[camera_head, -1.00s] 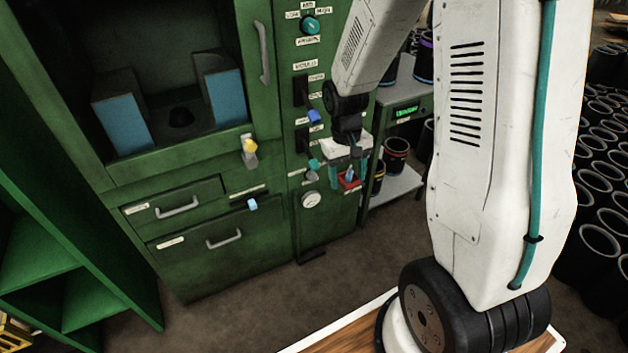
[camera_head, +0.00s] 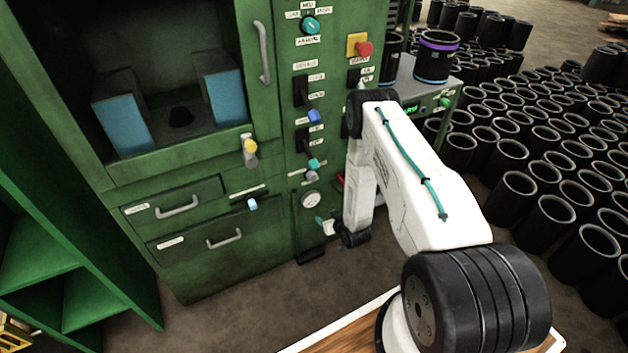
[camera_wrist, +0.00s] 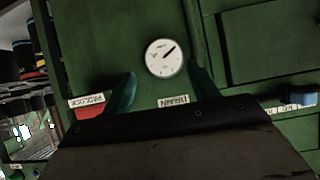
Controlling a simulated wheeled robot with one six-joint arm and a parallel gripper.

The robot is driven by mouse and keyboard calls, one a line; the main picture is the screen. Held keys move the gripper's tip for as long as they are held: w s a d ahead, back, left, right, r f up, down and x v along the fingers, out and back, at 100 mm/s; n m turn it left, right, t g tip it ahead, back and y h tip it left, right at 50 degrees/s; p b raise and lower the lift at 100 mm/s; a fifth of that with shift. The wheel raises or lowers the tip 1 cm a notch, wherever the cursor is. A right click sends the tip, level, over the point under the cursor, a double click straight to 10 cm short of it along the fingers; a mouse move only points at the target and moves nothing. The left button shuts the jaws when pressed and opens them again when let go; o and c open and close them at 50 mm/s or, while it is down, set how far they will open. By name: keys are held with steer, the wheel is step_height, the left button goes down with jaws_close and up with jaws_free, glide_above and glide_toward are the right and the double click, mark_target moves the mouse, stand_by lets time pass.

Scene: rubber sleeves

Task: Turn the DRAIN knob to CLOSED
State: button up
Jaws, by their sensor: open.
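A teal knob (camera_head: 314,164) and a blue knob (camera_head: 313,116) sit higher on the right panel. My gripper (camera_head: 321,223) is low in front of that panel, near the round gauge (camera_head: 311,199). In the wrist view my gripper (camera_wrist: 163,85) has its teal fingers apart, empty, with the gauge (camera_wrist: 165,58) between and beyond them.
A yellow-tipped lever (camera_head: 250,147) and drawer handles (camera_head: 177,206) stick out from the cabinet left of my arm. A red button (camera_head: 363,49) is at upper right. Many black sleeves (camera_head: 521,190) stand on the floor at right. Floor before the drawers is clear.

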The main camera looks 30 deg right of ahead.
mark_target(314, 179)
steer(key=w+r+t, duration=0.5)
steer(key=r+t, duration=0.1)
steer(key=r, duration=0.4)
steer(key=w, duration=0.7)
steer(key=shift+w+d+f, duration=0.1)
steer(key=shift+w+f, duration=0.05)
steer(key=c, duration=1)
